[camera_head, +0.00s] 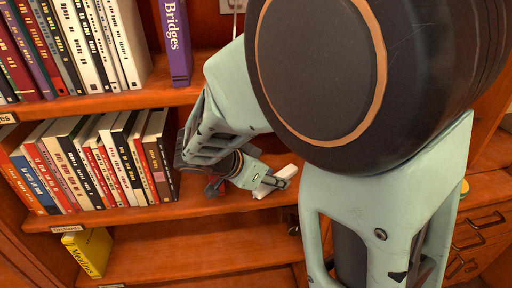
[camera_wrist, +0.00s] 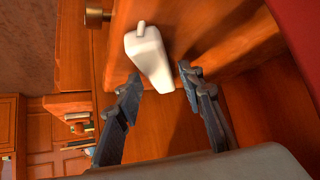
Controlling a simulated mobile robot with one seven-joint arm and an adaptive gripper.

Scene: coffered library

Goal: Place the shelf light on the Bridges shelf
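The shelf light is a small white bar (camera_head: 272,182) on the middle shelf board, right of the row of books. It also shows in the wrist view (camera_wrist: 150,60), with its near end between my fingertips. My gripper (camera_head: 277,183) reaches down to it; in the wrist view my fingers (camera_wrist: 162,80) stand apart on either side, with narrow gaps apparent. Contact is hard to judge. The purple Bridges book (camera_head: 174,40) stands upright on the upper shelf (camera_head: 130,98), whose partly cut label ends in "es".
Books (camera_head: 95,165) fill the middle shelf's left side. An Orchards label (camera_head: 65,229) is on its edge. A yellow Meadows book (camera_head: 88,252) stands on the shelf below. The upper shelf right of the purple book is partly hidden by my arm. Drawers (camera_head: 475,240) are at right.

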